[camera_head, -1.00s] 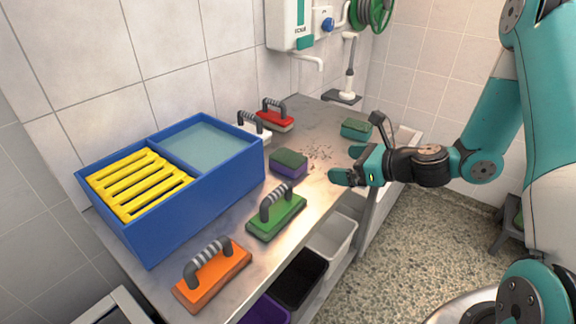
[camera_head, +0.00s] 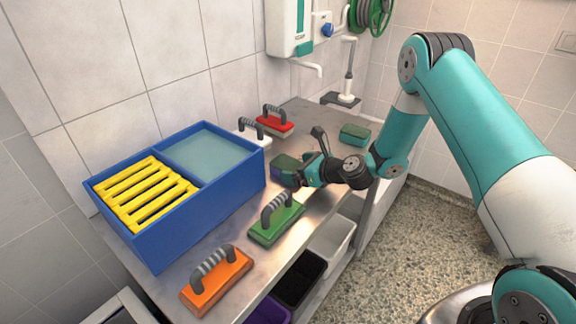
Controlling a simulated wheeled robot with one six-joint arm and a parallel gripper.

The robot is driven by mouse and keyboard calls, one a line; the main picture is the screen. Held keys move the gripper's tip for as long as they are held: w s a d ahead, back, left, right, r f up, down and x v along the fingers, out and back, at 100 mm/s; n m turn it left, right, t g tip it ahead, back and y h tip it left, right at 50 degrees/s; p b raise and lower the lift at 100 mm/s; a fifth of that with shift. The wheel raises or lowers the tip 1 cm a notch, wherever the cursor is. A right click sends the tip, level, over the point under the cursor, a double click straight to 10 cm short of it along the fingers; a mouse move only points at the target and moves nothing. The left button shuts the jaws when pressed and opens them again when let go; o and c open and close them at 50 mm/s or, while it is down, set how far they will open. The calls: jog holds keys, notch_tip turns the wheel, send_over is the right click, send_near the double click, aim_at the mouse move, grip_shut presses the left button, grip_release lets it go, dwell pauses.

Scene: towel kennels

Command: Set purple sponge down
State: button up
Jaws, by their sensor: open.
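The tub has two compartments: a yellow slatted rack (camera_head: 142,192) on the left and a pale blue, flat-looking surface (camera_head: 205,153) on the right.
A green-based brush (camera_head: 275,222) stands just in front of my gripper, and an orange one (camera_head: 216,280) farther forward. Red (camera_head: 274,122) and white (camera_head: 257,138) handled brushes and a teal sponge (camera_head: 355,133) are behind. Bins (camera_head: 328,243) sit below the counter edge.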

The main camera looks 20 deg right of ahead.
jog(key=shift+x, duration=1.1)
jog(key=c, duration=1.1)
jog(key=shift+o, duration=0.2)
jog(key=shift+r, duration=0.1)
